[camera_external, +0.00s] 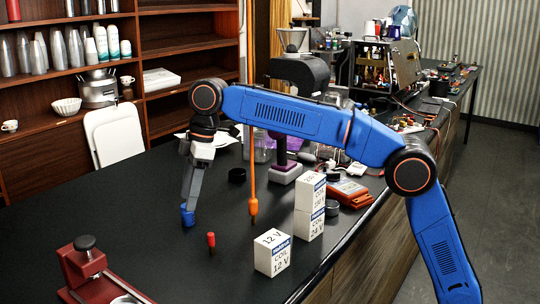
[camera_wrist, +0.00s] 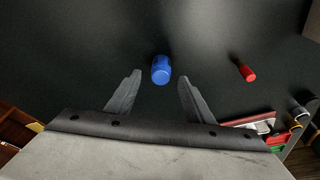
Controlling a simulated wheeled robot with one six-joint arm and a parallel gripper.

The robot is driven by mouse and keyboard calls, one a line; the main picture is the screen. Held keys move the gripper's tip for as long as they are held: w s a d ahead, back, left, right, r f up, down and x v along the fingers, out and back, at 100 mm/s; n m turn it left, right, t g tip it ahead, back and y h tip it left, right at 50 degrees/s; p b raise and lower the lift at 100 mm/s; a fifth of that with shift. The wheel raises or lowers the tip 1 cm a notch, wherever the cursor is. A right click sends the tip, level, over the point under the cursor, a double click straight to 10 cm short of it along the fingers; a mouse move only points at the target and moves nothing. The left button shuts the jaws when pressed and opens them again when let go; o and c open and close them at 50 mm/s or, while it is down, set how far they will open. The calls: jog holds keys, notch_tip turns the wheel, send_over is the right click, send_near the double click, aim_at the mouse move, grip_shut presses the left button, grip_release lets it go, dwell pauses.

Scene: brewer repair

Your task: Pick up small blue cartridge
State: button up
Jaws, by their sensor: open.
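The small blue cartridge (camera_wrist: 161,70) stands on the black table in the wrist view, centred just beyond my two fingertips. My gripper (camera_wrist: 158,76) is open, with one finger to the left and one to the right of the cartridge and a visible gap on each side. In the external view my gripper (camera_external: 188,204) points down at the cartridge (camera_external: 188,216), low over the table. The fingers overlap it there, so any contact cannot be told from that view.
A small red cylinder (camera_external: 211,240) stands to the right, also in the wrist view (camera_wrist: 247,73). White coil boxes (camera_external: 272,252) and an orange tool (camera_external: 253,190) stand further right. A red device (camera_external: 90,272) is at the front left. The table (camera_external: 130,215) left of my gripper is clear.

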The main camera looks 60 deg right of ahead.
aim_at(187, 214)
jog(key=shift+x, duration=1.55)
jog(key=shift+s, duration=0.1)
jog(key=c, duration=1.1)
jog(key=shift+c, duration=0.2)
jog(key=shift+r, duration=0.2)
